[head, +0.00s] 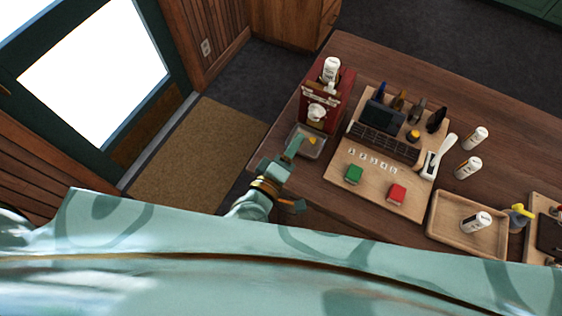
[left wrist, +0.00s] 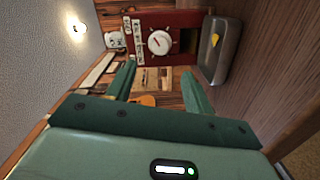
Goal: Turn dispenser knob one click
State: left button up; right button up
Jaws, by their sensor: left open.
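The dispenser (head: 342,98) is a dark red box at the left end of the wooden table, with a white bottle on top. Its white round knob (head: 315,113) is on the front. In the left wrist view the knob (left wrist: 159,42) faces me on the red dispenser front (left wrist: 186,27), ahead of my fingers and apart from them. My left gripper (head: 293,176) is open and empty, just in front of the dispenser near the table's edge. Its two green fingers (left wrist: 158,82) are spread in the wrist view. My right gripper is not in view.
A metal tray (head: 302,151) with a yellow piece lies in front of the dispenser, close to my left gripper. A wooden board (head: 335,172) holds a keypad, tools, and green and red blocks. White bottles and a wooden tray (head: 437,229) are at right.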

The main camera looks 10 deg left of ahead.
pick_arm(q)
jog(key=v, duration=0.5)
jog(key=shift+s+a, duration=0.1)
jog(key=shift+s, duration=0.3)
jog(key=shift+r, duration=0.1)
